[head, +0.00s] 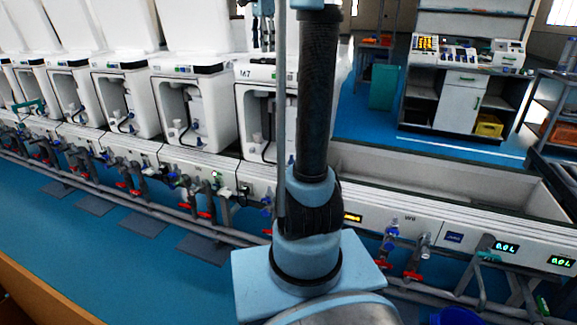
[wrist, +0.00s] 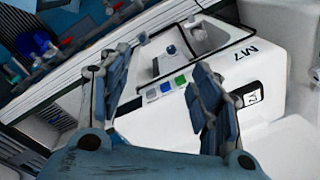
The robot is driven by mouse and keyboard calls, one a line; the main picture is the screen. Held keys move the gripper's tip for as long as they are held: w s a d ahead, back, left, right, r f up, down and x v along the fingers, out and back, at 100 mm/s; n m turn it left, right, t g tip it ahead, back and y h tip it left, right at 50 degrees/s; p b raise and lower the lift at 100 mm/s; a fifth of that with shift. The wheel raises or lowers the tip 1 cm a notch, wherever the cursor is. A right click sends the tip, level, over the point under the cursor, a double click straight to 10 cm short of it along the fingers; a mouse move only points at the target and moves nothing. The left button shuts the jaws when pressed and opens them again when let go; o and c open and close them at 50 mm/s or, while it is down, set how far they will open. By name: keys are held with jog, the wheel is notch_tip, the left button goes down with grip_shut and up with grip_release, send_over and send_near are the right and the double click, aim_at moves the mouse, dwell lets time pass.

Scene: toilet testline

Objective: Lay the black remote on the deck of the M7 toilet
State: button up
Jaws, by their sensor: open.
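The M7 toilet (head: 258,73) is a white unit at the right end of the row in the head view, partly behind my arm. In the wrist view its white deck (wrist: 268,72) lies below my gripper, with the M7 mark, a dark label and a row of coloured buttons. My gripper (wrist: 162,72) is open over the toilet's button edge, its blue-grey fingers apart with nothing seen between them. In the head view, part of it shows at the top, above the toilet. I cannot make out the black remote in either view.
More white toilets (head: 183,90) stand in a row to the left. A long white test bench (head: 110,148) with pipes and red-handled valves runs in front. An open trough (head: 440,180) lies to the right. A cabinet (head: 455,95) with devices stands behind, across blue floor.

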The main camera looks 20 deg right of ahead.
jog(key=s+f+n+t, duration=0.1)
jog(key=s+f+n, duration=1.4)
jog(key=s+f, duration=2.1)
jog(key=shift+s+f+n, duration=0.25)
jog(key=shift+f+n, duration=0.05)
jog(key=shift+f, duration=0.05)
jog(key=shift+c, duration=0.3)
